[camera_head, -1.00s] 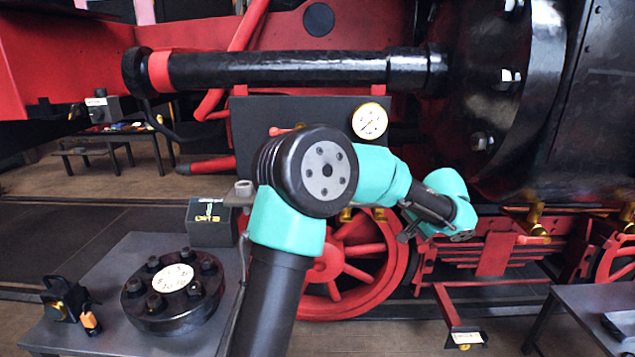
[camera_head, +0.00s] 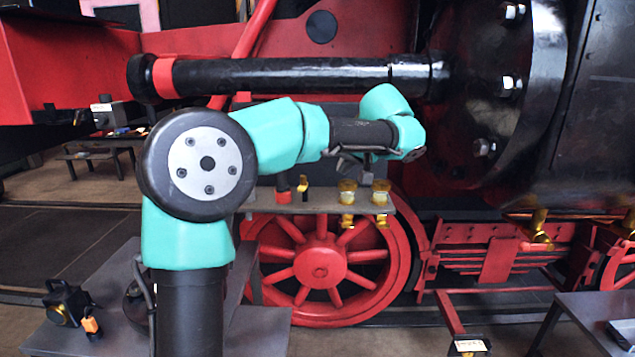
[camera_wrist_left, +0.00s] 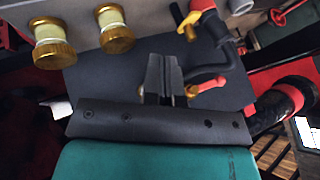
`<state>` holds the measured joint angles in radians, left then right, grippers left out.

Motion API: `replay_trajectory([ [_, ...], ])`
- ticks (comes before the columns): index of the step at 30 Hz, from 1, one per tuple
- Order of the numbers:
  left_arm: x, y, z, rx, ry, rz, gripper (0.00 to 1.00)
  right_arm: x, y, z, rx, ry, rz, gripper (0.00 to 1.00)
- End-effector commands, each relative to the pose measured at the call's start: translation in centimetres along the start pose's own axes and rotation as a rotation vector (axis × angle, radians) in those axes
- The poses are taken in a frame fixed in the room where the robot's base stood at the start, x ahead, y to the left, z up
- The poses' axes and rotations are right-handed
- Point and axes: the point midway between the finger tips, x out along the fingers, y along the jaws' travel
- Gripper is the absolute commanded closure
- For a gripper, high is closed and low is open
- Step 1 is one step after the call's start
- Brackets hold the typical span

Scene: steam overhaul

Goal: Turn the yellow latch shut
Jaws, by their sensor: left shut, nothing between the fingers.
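A small yellow piece with a dark stem, which looks like the latch (camera_head: 303,185), stands on the grey shelf below the boiler pipe in the head view. In the left wrist view the yellow latch (camera_wrist_left: 189,21) shows at the top, beside a red-ended handle. My left gripper (camera_head: 367,161) is right of and above the latch in the head view, partly hidden by its own wrist. In the wrist view its fingers (camera_wrist_left: 164,72) are shut and empty, apart from the latch, in front of a dark panel. My right gripper is out of view.
Two brass-capped oilers (camera_head: 347,200) sit on the shelf (camera_head: 325,207) right of the latch. A red-based dark fitting (camera_head: 283,194) stands left of it. In the wrist view a dark curved pipe (camera_wrist_left: 212,68) runs close to the fingers. A red spoked wheel (camera_head: 320,272) is below.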

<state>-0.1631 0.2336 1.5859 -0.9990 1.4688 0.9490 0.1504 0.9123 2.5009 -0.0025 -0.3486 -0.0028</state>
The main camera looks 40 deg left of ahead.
Motion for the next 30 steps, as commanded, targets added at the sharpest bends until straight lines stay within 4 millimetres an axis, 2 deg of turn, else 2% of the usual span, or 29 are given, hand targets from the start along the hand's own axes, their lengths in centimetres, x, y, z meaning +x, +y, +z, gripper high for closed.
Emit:
replay_trajectory([
  [8, 2.4, 0.0, 0.0, 0.001, -0.003, -0.002, 1.00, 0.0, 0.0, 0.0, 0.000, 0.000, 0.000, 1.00],
  [22, 10.3, 0.0, 0.1, 0.002, -0.003, -0.002, 1.00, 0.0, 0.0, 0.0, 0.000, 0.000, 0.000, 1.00],
  [27, 11.2, -2.4, 0.0, 0.000, -0.001, -0.001, 1.00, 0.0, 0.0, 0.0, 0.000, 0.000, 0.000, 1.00],
  [30, 11.6, -3.1, 0.0, 0.001, 0.000, 0.000, 1.00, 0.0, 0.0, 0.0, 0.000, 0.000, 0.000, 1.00],
])
